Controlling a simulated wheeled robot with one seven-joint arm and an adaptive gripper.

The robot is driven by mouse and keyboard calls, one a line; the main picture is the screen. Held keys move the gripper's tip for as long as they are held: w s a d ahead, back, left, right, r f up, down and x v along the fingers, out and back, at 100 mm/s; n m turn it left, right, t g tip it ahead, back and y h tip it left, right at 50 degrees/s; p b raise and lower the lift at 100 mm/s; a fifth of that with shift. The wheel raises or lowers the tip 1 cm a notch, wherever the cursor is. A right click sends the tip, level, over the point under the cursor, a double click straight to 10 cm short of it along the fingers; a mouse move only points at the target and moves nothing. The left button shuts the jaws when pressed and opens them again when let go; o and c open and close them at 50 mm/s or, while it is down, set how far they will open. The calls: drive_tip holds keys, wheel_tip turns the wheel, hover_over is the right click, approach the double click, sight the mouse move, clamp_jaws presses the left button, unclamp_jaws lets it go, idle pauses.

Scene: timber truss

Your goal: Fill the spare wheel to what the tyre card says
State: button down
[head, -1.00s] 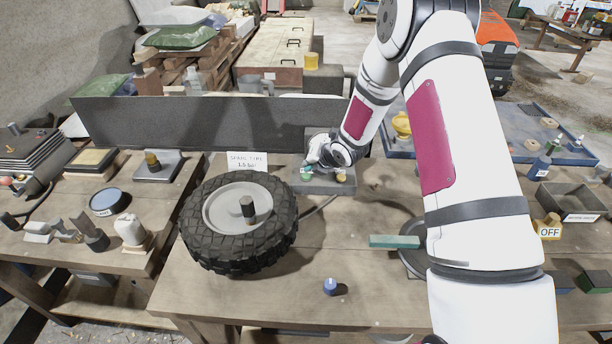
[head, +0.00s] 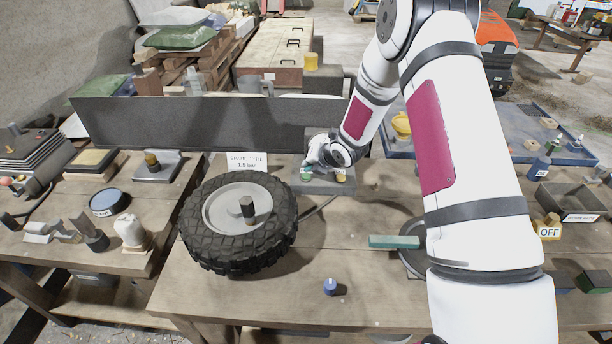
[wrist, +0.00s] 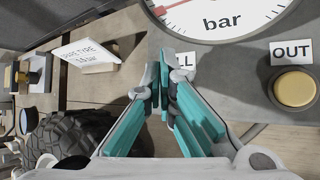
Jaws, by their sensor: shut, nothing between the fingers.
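The spare wheel (head: 266,248) lies flat on the bench, a dark stub (head: 247,207) standing on its hub. The tyre card (head: 246,161) stands behind it; its small figure looks like 1.5 bar. It also shows in the wrist view (wrist: 88,50). The grey inflator (head: 335,187) sits to the right. Its dial (wrist: 226,18) reads "bar", with a red needle at the left; most of the scale is cut off. The yellow OUT button (wrist: 295,88) is clear. My gripper (wrist: 161,84) is shut and empty at the partly covered FILL label; I cannot tell whether it touches the button beneath.
A hose (head: 319,207) runs between inflator and wheel. A blue knob (head: 330,287) stands near the front edge. A teal bar (head: 394,241) lies to the right, beside my arm. A white jug (head: 131,231) stands on the left bench. The front middle is mostly clear.

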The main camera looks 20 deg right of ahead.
drive_tip(key=shift+f, duration=0.1)
drive_tip(key=shift+f, duration=0.35)
drive_tip(key=shift+f+b, duration=0.4)
drive_tip(key=shift+f, duration=0.15)
idle(1.8)
